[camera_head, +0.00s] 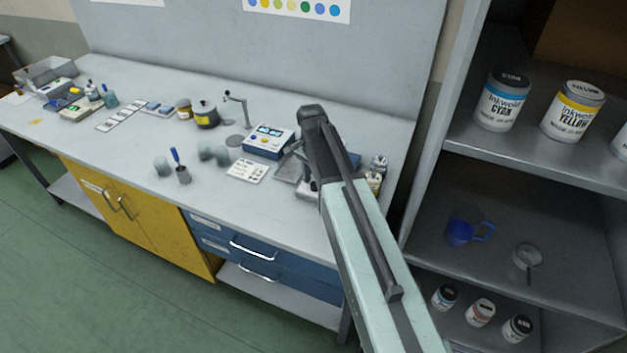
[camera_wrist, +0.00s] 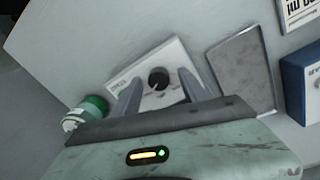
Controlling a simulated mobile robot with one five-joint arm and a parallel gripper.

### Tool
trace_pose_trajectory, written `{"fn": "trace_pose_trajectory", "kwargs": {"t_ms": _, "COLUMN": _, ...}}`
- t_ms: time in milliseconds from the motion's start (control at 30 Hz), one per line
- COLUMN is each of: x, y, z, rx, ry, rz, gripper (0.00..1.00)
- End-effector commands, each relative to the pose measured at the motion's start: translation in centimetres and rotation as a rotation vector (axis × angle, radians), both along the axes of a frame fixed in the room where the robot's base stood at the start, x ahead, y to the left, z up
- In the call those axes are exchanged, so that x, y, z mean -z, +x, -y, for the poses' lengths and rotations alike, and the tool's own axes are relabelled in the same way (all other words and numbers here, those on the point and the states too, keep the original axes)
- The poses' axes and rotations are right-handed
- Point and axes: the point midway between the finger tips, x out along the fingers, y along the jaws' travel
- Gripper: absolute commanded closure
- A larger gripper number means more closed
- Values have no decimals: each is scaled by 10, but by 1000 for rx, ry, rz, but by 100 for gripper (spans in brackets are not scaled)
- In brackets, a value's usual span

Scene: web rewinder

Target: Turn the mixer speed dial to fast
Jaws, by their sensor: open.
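The mixer shows in the wrist view as a white box (camera_wrist: 176,56) with a round black dial (camera_wrist: 158,78) on its top face. Small print and a green mark sit on the face, too small to read. The dial's setting cannot be told. My gripper (camera_wrist: 160,86) is open, with one grey finger on each side of the dial in that view. Whether the fingers touch the dial or are still above it cannot be told. In the head view my arm hides the gripper and the dial.
A green-topped jar (camera_wrist: 90,110) stands left of the mixer in the wrist view. A flat grey tray (camera_wrist: 243,70) and a blue box (camera_wrist: 297,88) lie to its right. In the head view, a blue-and-white display unit (camera_head: 268,142) stands left of my arm, and metal shelves (camera_head: 545,165) stand right.

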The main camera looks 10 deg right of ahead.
Motion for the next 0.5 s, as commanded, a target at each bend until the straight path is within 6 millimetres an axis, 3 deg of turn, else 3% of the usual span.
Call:
{"fn": "trace_pose_trajectory", "kwargs": {"t_ms": 400, "x": -70, "y": 4, "z": -2, "rx": 0, "ry": 1, "rz": 1, "gripper": 49}}
{"fn": "trace_pose_trajectory", "kwargs": {"t_ms": 500, "x": -78, "y": 5, "z": -2, "rx": 0, "ry": 1, "rz": 1, "gripper": 49}}
